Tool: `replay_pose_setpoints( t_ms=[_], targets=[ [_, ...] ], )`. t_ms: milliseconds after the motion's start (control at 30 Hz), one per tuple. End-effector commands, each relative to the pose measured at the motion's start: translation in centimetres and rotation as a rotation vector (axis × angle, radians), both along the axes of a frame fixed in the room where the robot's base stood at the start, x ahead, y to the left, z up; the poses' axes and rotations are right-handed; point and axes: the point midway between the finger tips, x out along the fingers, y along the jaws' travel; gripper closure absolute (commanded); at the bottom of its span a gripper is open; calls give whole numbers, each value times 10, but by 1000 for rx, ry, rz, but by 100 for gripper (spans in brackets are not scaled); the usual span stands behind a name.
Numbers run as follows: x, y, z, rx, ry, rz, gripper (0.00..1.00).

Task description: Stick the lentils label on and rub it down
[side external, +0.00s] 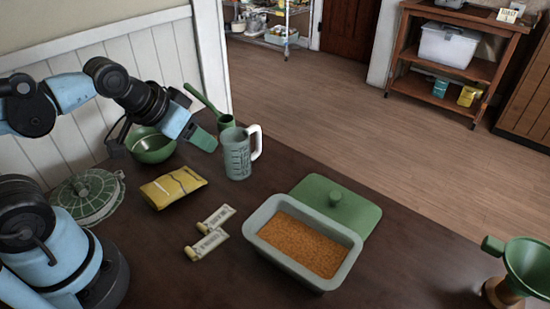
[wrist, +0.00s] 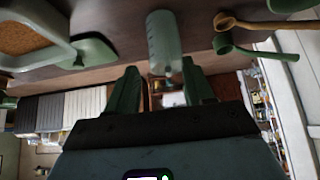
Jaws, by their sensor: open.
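The open tub (side external: 345,262), grey-green and filled with orange-brown grains, stands on the dark table in the side external view. Two small pale labels, a farther one (side external: 218,217) and a nearer one (side external: 208,241), lie on the table left of the tub; their print is too small to read. My gripper (side external: 207,141) is open and empty, above the table near the jug and well away from the labels. In the wrist view its green fingers (wrist: 159,68) stand apart, with the jug beyond them. The tub (wrist: 52,52) shows at that view's upper left; the labels do not.
A green lid (side external: 362,212) lies against the tub's far side. A yellow packet (side external: 174,187), green bowl (side external: 152,148), measuring jug (side external: 238,158) and round green strainer (side external: 90,196) stand around the left. A green funnel (side external: 528,266) is at far right. Table front is clear.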

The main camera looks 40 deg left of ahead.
Motion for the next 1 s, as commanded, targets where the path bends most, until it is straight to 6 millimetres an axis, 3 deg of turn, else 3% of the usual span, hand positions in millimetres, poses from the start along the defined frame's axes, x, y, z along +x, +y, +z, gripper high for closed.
replay_pose_setpoints(
  t_ms=[300, 433, 700, 833, 1000],
  targets=[
    [-1, -2, 0, -2, 6, -2, 43],
    [-11, -21, -5, -30, 81, -25, 43],
    [-78, -84, -17, -48, 439, -69, 43],
    [-106, -95, -16, -12, 559, -61, 43],
    [-121, -99, -16, 16, 620, -51, 43]
  ],
)
